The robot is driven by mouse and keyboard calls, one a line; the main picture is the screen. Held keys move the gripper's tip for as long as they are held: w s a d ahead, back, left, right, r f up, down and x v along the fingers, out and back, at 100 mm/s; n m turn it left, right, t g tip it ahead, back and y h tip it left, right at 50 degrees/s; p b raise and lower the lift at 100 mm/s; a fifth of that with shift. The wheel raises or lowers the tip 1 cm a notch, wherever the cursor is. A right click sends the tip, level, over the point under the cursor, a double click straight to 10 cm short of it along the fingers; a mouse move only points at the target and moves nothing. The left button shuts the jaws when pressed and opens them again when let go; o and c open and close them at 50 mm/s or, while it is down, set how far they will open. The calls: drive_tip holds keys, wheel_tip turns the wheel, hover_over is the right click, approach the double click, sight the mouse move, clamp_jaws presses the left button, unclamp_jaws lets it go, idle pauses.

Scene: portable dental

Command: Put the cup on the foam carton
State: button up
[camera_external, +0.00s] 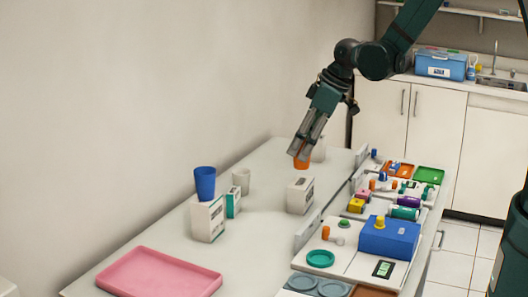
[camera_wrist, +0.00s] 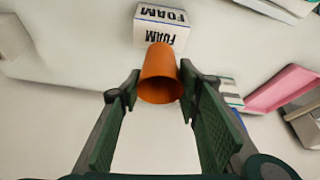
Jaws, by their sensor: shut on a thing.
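An orange cup (camera_external: 302,163) is held between the fingers of my gripper (camera_external: 299,150). In the wrist view the cup (camera_wrist: 159,75) sits between the two green finger pads, its open end facing the camera. The foam carton (camera_external: 300,195) is a small white box standing on the counter, just below and in front of the held cup in the external view. In the wrist view the carton (camera_wrist: 162,14), printed "FOAM", lies just beyond the cup. The cup appears apart from the carton, but the exact gap is hard to tell.
A pink tray (camera_external: 160,274) lies at the front left. A cluttered dental unit (camera_external: 360,235) lines the right.

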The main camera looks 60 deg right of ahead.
drive_tip(key=shift+f, duration=0.15)
drive_tip(key=shift+f, duration=2.1)
drive_tip(key=shift+f, duration=0.15)
drive_tip(key=o, duration=0.7)
drive_tip(key=shift+c, duration=0.2)
drive_tip(key=shift+r, duration=0.2)
drive_tip(key=v, duration=1.2)
drive_tip(key=shift+a, duration=0.1)
